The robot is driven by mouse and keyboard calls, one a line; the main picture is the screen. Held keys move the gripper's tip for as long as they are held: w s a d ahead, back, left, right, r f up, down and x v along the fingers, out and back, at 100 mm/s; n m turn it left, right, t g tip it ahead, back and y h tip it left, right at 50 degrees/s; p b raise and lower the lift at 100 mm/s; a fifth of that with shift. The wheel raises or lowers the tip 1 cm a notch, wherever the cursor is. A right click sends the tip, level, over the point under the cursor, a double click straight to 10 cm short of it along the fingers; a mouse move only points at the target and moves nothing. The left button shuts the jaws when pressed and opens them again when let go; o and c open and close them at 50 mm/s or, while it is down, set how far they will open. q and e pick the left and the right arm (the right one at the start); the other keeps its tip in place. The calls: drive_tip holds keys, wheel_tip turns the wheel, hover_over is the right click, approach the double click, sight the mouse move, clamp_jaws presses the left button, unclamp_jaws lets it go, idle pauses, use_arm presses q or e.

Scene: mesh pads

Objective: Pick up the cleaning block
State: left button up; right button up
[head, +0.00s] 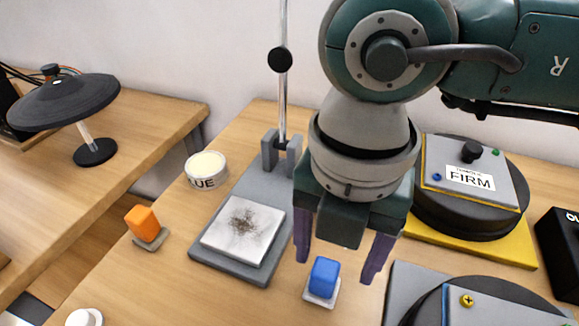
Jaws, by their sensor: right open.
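A blue block (324,273) on a thin white base (321,298) sits on the wooden table at the lower middle. An orange block (141,220) on a grey-brown base (151,238) sits at the left of the same table. I cannot tell from their looks which one is the cleaning block. My right gripper (337,265) is open and points down. Its two purple fingers appear on either side of the blue block, with no visible contact; its exact height is unclear. My left gripper is not in view.
A white pad with a dark smudge lies on a grey stand (232,271) with an upright rod. A black round device labelled "FIRM" (470,181) and another grey-and-black device (505,304) flank the right.

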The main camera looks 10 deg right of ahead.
sight(326, 268)
drive_tip(key=f, duration=0.5)
drive_tip(key=shift+w+a+f, duration=0.2)
drive_tip(key=shift+w+a, duration=0.05)
clamp_jaws()
idle(0.4)
